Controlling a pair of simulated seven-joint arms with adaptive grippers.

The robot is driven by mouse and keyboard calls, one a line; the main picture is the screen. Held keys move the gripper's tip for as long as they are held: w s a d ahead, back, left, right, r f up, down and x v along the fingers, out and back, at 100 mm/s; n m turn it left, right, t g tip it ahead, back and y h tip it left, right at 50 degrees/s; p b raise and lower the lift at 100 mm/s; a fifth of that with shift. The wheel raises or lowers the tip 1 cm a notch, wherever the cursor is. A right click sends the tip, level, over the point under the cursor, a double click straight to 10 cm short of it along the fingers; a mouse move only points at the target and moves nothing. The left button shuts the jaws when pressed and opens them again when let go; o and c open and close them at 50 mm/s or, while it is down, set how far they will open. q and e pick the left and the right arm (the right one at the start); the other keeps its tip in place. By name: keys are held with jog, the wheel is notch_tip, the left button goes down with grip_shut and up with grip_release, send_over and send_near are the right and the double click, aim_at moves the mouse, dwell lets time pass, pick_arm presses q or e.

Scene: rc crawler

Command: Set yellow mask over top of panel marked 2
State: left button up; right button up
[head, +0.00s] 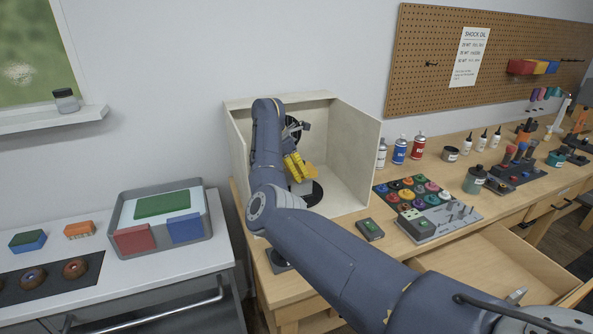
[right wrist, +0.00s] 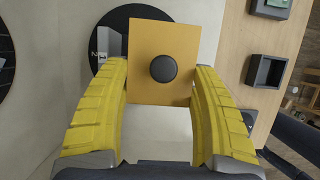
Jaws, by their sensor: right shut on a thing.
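The yellow mask (right wrist: 146,38) is a flat orange-yellow square plate with a round black knob; it also shows in the head view (head: 311,169). My right gripper (right wrist: 163,72) is shut on it, with yellow ribbed fingers at its two side edges. In the head view my right gripper (head: 297,166) is inside the open pale box. A black round panel (right wrist: 104,45) lies behind the mask in the right wrist view, partly covered, with a small white marking I cannot fully read. A second black disc (right wrist: 4,58) shows at the left edge. My left gripper is not in view.
The pale box (head: 361,150) has walls close around my right gripper. A dark square device (head: 369,229), a tray of coloured discs (head: 380,189) and bottles (head: 399,150) stand to its right. An open drawer (head: 490,262) juts out in front. A grey tray (head: 205,240) is left.

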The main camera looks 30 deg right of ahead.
jog(key=shift+f, duration=1.8)
dwell(0.5)
jog(key=o, duration=1.1)
jog(key=shift+r, duration=4)
